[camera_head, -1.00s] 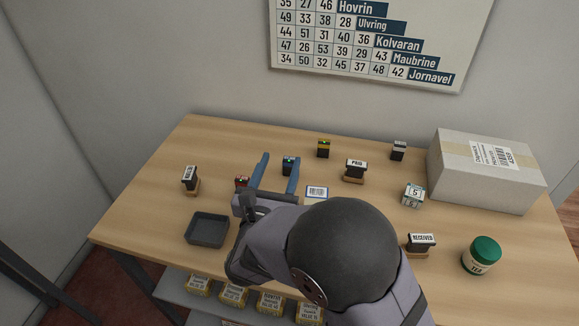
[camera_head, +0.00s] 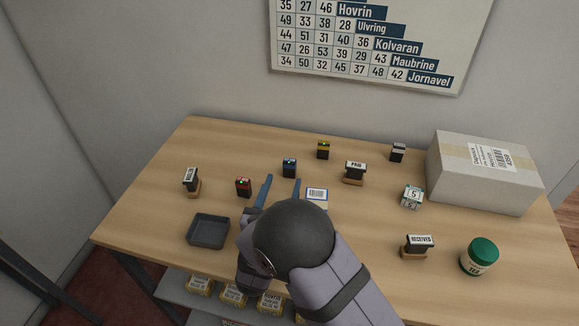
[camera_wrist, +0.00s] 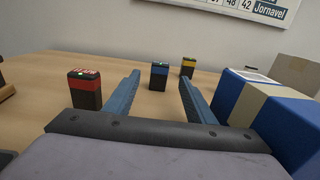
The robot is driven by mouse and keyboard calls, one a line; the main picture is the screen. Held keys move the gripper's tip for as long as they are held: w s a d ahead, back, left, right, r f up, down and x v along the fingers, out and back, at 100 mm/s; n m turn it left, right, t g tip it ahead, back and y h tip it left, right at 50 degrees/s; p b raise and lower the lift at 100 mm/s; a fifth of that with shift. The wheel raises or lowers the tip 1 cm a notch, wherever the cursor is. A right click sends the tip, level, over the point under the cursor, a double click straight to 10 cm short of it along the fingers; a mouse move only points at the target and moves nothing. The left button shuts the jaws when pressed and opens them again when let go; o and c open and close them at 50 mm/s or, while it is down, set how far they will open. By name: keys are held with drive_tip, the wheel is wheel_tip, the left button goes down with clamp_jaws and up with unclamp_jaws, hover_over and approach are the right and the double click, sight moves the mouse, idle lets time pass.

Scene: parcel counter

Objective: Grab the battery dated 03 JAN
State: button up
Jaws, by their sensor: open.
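Several small block batteries stand upright on the counter: a red-and-black one (camera_head: 243,187), a blue-and-black one (camera_head: 289,168) and a yellow-and-black one (camera_head: 323,150). A grey-and-black block (camera_head: 398,152) farther right looks like another. Their dates are too small to read. My gripper (camera_head: 283,182) is open and empty, in front of the blue battery. In the wrist view the blue battery (camera_wrist: 159,77) shows beyond and between my fingertips. The red battery (camera_wrist: 85,90) is outside the left finger, and the yellow one (camera_wrist: 188,67) is farther back.
A blue-and-white box (camera_head: 317,195) is close beside my right finger. A dark tray (camera_head: 208,231) lies at front left. Stamps (camera_head: 355,172), a number cube (camera_head: 412,197), a green-lidded jar (camera_head: 479,257) and a large carton (camera_head: 485,172) occupy the middle and right.

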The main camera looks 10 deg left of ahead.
sight(289, 165)
drive_tip(key=shift+w, duration=0.35)
drive_tip(key=shift+w, duration=0.1)
drive_tip(key=shift+w+p, duration=0.7)
drive_tip(key=shift+w, duration=1.75)
drive_tip(key=shift+c, duration=0.3)
drive_tip(key=c, duration=1.1)
drive_tip(key=shift+r, duration=0.15)
drive_tip(key=shift+r+b, duration=0.8)
drive_tip(key=shift+r, duration=4.1)
